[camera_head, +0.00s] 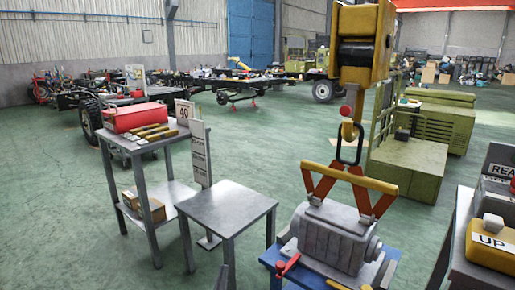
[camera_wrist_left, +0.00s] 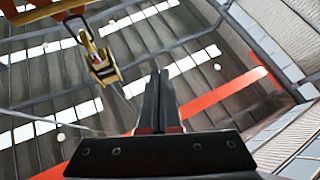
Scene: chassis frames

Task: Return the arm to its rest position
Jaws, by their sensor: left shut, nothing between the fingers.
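My left gripper (camera_wrist_left: 159,78) shows in the left wrist view with its two dark fingers together, shut and empty. It points up toward the roof. My right gripper is in neither view.
A bare grey table (camera_head: 228,203) stands ahead. Right of it, a yellow crane hook (camera_head: 350,132) and red tongs (camera_head: 318,188) are over a grey gearbox (camera_head: 335,234) on a blue stand. A yellow box (camera_head: 490,247) sits right.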

